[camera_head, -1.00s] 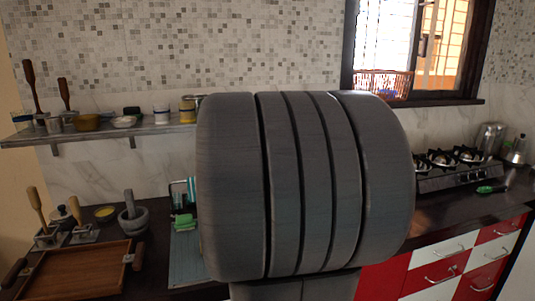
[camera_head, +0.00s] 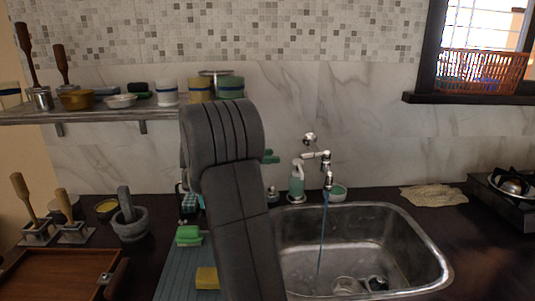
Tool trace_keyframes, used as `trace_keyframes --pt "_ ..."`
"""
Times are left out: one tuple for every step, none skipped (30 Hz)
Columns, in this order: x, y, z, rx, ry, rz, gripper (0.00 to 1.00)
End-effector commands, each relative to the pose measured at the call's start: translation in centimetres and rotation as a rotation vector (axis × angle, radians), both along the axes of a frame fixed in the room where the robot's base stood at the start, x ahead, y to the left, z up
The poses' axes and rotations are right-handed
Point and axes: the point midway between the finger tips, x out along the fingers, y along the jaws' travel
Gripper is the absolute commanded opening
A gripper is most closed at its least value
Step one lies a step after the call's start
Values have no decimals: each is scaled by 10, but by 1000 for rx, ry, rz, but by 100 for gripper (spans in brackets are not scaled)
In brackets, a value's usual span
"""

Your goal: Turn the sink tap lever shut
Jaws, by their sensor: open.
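The chrome sink tap (camera_head: 318,156) is fixed to the marble wall above the back of the steel sink (camera_head: 432,245). Its spout points down, and a thin bluish stream of water (camera_head: 322,230) runs from it into the basin. The lever is too small to make out clearly, so I cannot tell its angle. My dark grey arm stands in front of the counter, left of the tap, and hides the sink's left side. My gripper is not visible; the arm link may hide it.
A cloth (camera_head: 433,195) lies right of the sink. A mortar (camera_head: 130,222), green sponge (camera_head: 188,235) and yellow sponge (camera_head: 207,278) are left. A shelf (camera_head: 95,116) with jars hangs above.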

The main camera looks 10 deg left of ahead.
Motion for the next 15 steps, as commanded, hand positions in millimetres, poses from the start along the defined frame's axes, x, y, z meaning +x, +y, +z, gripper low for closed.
trace_keyframes --pt "1 1 1 -2 -8 0 42" --pt "1 0 1 -2 -10 0 42" --pt "2 -1 1 -2 -10 0 42" --pt "3 -3 1 -2 -10 0 42" --pt "4 -4 1 -1 -9 0 42" --pt "5 -7 1 -1 -9 0 42" --pt "6 -9 1 -1 -8 -1 42" --pt "7 -11 0 -1 -7 -1 42" --pt "8 -14 0 -1 -6 -2 42" --pt "9 -16 0 -1 -6 -2 42" --pt "10 -18 -1 0 -6 -2 42" --pt "11 -21 -2 -1 -5 -2 42" --pt "12 -23 -2 0 -4 -2 42" --pt "14 -25 -2 0 -6 -2 42" --pt "15 -28 -3 -1 -5 -3 42"
